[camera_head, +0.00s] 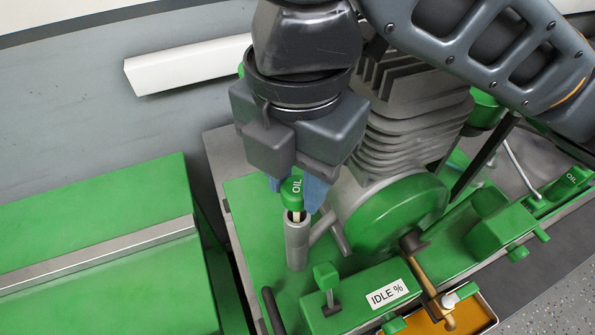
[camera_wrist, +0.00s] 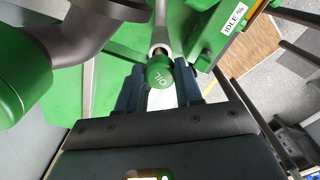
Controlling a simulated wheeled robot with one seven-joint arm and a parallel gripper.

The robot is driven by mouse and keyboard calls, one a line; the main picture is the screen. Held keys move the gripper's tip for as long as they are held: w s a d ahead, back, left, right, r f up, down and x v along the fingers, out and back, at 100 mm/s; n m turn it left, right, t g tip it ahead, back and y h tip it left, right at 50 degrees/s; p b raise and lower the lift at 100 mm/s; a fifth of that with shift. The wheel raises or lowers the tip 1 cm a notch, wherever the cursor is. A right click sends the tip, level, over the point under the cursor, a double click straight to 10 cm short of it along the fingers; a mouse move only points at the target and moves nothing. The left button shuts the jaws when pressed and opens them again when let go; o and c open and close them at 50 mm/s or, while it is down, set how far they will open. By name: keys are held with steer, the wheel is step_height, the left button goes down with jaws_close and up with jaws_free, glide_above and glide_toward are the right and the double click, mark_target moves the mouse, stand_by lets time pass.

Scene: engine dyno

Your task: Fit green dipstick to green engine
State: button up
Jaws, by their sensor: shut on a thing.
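The green dipstick (camera_head: 292,190) has a rounded head marked OIL, and it also shows in the wrist view (camera_wrist: 160,74). My gripper (camera_head: 296,193) is shut on this head with its blue fingers, one on each side. A short pale length of the dipstick shows below the head at the mouth of a grey upright tube (camera_head: 297,245). The lower end of the dipstick is hidden, apparently within the tube. The green engine (camera_head: 395,215) stands just right of the tube, with a grey finned cylinder and a round green cover.
A green box marked IDLE % (camera_head: 386,294) with a small green lever (camera_head: 327,278) stands in front of the tube. A brass-coloured pipe (camera_head: 425,280) is right of it. Another green OIL-marked part (camera_head: 572,180) is at far right. A green cabinet (camera_head: 95,215) stands left.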

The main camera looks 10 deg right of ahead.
steer(key=shift+f, duration=0.1)
steer(key=shift+f+b, duration=0.4)
steer(key=shift+f, duration=0.05)
steer(key=o, duration=1.2)
steer(key=shift+o, duration=0.4)
steer(key=o, duration=0.4)
steer(key=shift+r, duration=0.1)
steer(key=shift+r+p, duration=3.35)
steer(key=shift+r, duration=0.1)
